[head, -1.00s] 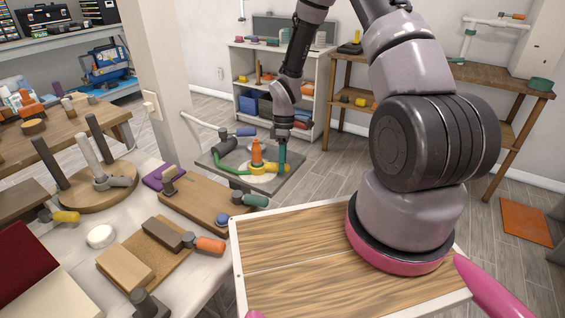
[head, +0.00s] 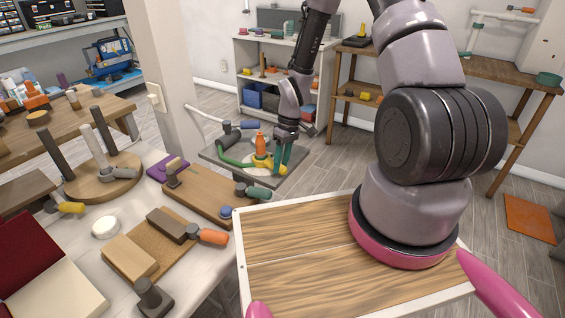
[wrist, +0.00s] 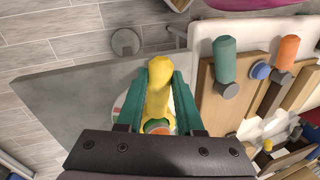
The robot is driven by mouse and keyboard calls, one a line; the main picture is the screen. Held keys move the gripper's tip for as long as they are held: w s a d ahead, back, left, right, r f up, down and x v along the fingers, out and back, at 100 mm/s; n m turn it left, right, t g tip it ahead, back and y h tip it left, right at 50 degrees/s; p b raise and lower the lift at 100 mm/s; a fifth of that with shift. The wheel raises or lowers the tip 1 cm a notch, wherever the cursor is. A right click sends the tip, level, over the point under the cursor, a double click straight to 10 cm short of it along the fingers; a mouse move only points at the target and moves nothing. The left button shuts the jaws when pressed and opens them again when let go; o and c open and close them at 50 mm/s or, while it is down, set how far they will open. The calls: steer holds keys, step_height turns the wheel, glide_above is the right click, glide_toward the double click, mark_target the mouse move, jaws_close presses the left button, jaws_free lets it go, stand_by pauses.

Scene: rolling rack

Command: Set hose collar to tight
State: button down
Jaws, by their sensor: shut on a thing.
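In the wrist view the yellow part (wrist: 158,92) lies lengthwise between the two teal fingers. My gripper (head: 281,163) is shut on this yellow part, reaching down from above; its fingers (wrist: 160,98) also show in the wrist view. The far side of the yellow part and any tight marking are hidden or too small to read.
The grey plate (head: 213,154) stands out over the floor. A white table (head: 72,243) with wooden boards, posts and coloured handles is at the left. A teal handle (wrist: 224,60) and an orange handle (wrist: 286,52) are right of my gripper in the wrist view.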

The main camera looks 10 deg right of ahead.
steer(key=shift+a, duration=0.1)
stand_by(0.3)
steer(key=c, duration=0.5)
jaws_free()
steer(key=shift+c, duration=0.2)
steer(key=v, duration=1.1)
steer(key=shift+s, duration=0.1)
steer(key=s+d+r+m+t+h, duration=0.1)
steer(key=d+r+m+t, duration=0.15)
steer(key=r, duration=0.75)
steer(key=s+d+r+m+t, duration=0.1)
steer(key=d+r+m+t, duration=0.15)
steer(key=r, duration=0.75)
steer(key=s+d+r+m+t, duration=0.1)
steer(key=s+r+m+t, duration=0.3)
steer(key=s+r, duration=1)
steer(key=shift+d+r+m+y, duration=0.3)
steer(key=shift+r+m, duration=0.55)
steer(key=shift+m, duration=0.35)
